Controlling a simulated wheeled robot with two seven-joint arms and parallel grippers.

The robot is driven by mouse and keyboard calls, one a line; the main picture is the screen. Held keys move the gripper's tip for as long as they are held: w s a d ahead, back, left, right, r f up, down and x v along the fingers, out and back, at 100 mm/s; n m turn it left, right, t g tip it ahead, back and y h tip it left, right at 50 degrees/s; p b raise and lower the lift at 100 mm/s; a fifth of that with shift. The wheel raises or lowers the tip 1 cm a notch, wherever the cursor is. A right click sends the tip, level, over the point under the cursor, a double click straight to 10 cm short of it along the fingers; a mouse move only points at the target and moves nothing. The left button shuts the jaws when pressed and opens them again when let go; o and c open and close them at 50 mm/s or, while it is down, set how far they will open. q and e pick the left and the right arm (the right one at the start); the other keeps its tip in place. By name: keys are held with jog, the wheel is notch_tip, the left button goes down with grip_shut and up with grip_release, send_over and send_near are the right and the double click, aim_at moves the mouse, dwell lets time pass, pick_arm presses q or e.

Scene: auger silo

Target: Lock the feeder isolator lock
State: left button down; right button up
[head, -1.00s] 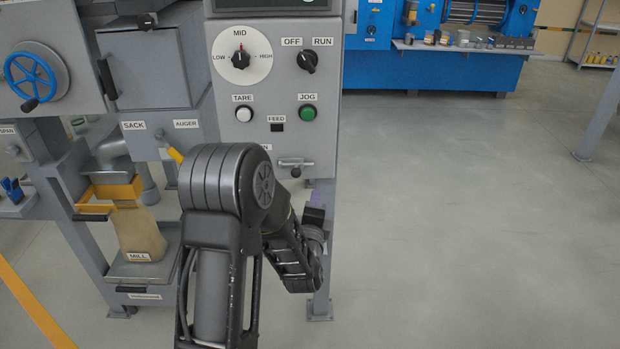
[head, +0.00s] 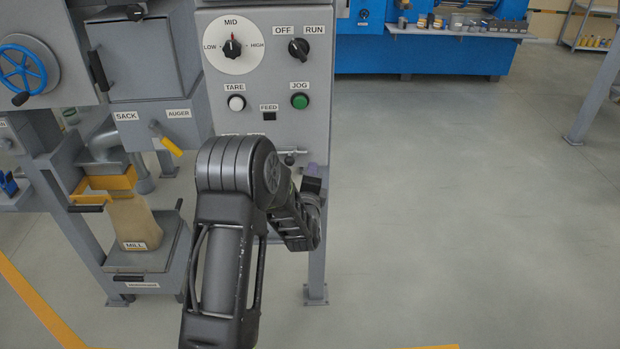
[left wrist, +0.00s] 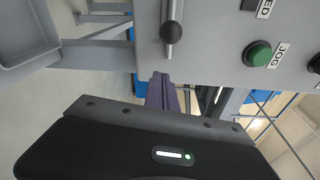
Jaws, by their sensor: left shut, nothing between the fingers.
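The feeder isolator lock appears to be the small slide bolt with a dark round knob (head: 289,160) low on the grey control panel, partly behind my left arm. Its labels are mostly covered. In the left wrist view the knob (left wrist: 171,32) stands on a short metal bar against the panel. My left gripper (head: 312,184) is just below and right of the bolt, mostly hidden by my wrist. Its purple fingers (left wrist: 162,92) look closed and empty, apart from the knob. My right gripper is out of view.
The panel carries an OFF/RUN switch (head: 299,48), a green JOG button (head: 300,101) and a white TARE button (head: 236,103). A yellow-handled auger lever (head: 170,145) is at left. Open floor lies to the right of the panel leg (head: 317,250).

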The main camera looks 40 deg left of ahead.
aim_at(290, 158)
pick_arm(q)
jog(key=a, duration=0.1)
jog(key=a+p, duration=0.2)
jog(key=shift+s+a+r, duration=0.25)
jog(key=shift+s+a, duration=0.1)
jog(key=shift+a, duration=0.05)
jog(key=shift+s+a, duration=0.1)
jog(key=s+a, duration=0.1)
jog(key=s+a+b, duration=0.1)
jog(key=shift+a+b, duration=0.3)
jog(key=shift+a, duration=0.15)
